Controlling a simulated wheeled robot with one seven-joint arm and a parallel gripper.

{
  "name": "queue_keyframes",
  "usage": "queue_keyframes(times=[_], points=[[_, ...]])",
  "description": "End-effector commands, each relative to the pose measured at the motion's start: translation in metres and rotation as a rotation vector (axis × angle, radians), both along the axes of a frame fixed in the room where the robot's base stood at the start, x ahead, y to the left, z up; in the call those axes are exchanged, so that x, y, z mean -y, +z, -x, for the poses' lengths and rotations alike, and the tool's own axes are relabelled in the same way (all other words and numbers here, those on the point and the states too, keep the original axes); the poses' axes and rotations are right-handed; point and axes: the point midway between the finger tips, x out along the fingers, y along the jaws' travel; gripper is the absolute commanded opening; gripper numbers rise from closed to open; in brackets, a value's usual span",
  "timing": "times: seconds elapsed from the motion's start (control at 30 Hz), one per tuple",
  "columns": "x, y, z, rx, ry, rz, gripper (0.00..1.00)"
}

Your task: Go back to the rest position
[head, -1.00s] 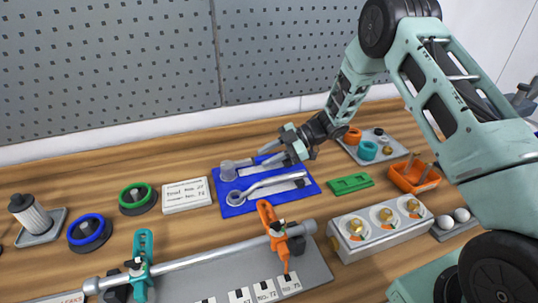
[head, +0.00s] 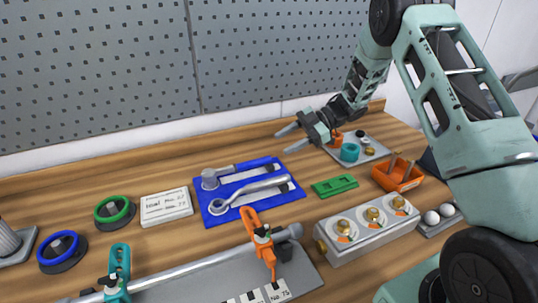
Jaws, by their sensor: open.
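My gripper (head: 290,139) is open and empty. It is raised above the workbench, behind and to the right of the blue tool mat, with its two fingers pointing left. The blue mat (head: 212,217) holds a grey-headed tool with a blue handle (head: 212,178) at the back and a metal ring wrench (head: 245,195) in front. Both lie flat and apart from my gripper. My arm reaches in from the right side of the picture.
An orange bin (head: 398,178), a green block (head: 335,186) and a box with brass fittings (head: 345,246) are at right. A clamped metal shaft (head: 190,264) lies in front. A pegboard (head: 100,70) closes the back.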

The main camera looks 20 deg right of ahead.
Motion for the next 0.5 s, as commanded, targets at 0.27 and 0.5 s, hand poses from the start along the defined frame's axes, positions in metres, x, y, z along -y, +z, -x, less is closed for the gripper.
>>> queue_keyframes(times=[0.27,0.5], points=[[0.040,0.017,0.004,0.002,-0.001,0.000,0.47],[0.047,0.022,0.006,0.000,0.002,-0.001,0.47]])
